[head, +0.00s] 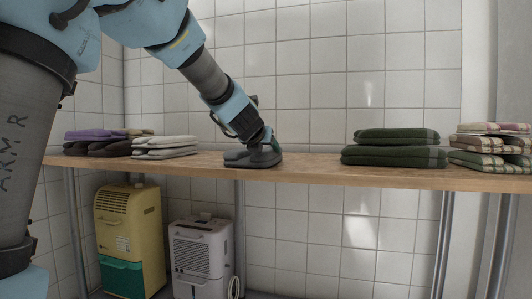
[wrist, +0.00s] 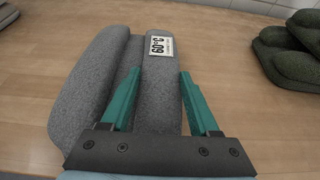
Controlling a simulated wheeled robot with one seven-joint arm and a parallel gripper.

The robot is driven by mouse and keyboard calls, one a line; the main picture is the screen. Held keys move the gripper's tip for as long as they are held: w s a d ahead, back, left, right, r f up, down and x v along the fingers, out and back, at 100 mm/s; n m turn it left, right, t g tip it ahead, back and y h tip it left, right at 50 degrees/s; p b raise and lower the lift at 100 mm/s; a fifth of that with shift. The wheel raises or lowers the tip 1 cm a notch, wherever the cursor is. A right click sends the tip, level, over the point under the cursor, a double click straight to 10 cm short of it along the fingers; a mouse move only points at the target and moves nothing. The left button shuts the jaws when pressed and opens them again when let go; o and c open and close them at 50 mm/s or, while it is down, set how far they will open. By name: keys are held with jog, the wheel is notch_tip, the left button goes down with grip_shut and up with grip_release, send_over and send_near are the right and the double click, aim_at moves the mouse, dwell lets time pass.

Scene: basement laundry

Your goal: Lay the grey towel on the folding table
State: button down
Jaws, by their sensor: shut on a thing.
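The grey towel (wrist: 85,90) is folded, with a white "60°C" label (wrist: 160,43) on it. In the head view the grey towel (head: 238,160) is at the front edge of the wooden folding table (head: 310,170), and it looks to be down on the top. My gripper (wrist: 160,76) is shut on the towel's right-hand fold, with one teal finger on each side. It also shows in the head view (head: 270,146), low over the table. The towel's underside is hidden, so I cannot tell whether its full weight rests on the table.
Dark green towels (head: 395,150) are stacked to the right, with checked towels (head: 490,148) beyond. Pale towels (head: 165,147) and purple and brown towels (head: 98,143) lie to the left. Bare wood separates the grey towel from its neighbours. Two appliances (head: 130,238) (head: 203,255) stand below.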

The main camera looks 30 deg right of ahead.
jog(key=shift+c, duration=0.6)
grip_release()
jog(key=p+v, duration=0.3)
jog(key=v, duration=0.9)
jog(key=w+a+f+n+y, duration=0.1)
jog(key=a+f+n, duration=0.1)
jog(key=a+n, duration=0.1)
jog(key=w+a+f+n+y, duration=0.1)
jog(key=w+a+f+n, duration=0.1)
jog(key=a+f+n, duration=0.1)
jog(key=w+a+f+n+y, duration=0.1)
jog(key=w+a+f+n, duration=0.1)
jog(key=a+n, duration=0.2)
jog(key=shift+w+a+f+n+t+y, duration=0.1)
jog(key=shift+a+f+n+t+y, duration=0.2)
jog(key=shift+f+n+y, duration=0.15)
jog(key=a+f+n+g+y, duration=0.2)
jog(key=a+f+n+y, duration=0.2)
jog(key=a+f+n, duration=0.65)
jog(key=s+a+f+n+g, duration=0.3)
jog(key=s+a+f+n, duration=0.3)
jog(key=n, duration=0.5)
jog(key=s+a+f+n+g+y, duration=0.1)
jog(key=s+a+f+n+g, duration=0.3)
jog(key=n, duration=0.7)
jog(key=s+a+f, duration=0.2)
jog(key=s+a, duration=0.2)
jog(key=shift+s+f, duration=0.25)
jog(key=shift+f, duration=0.15)
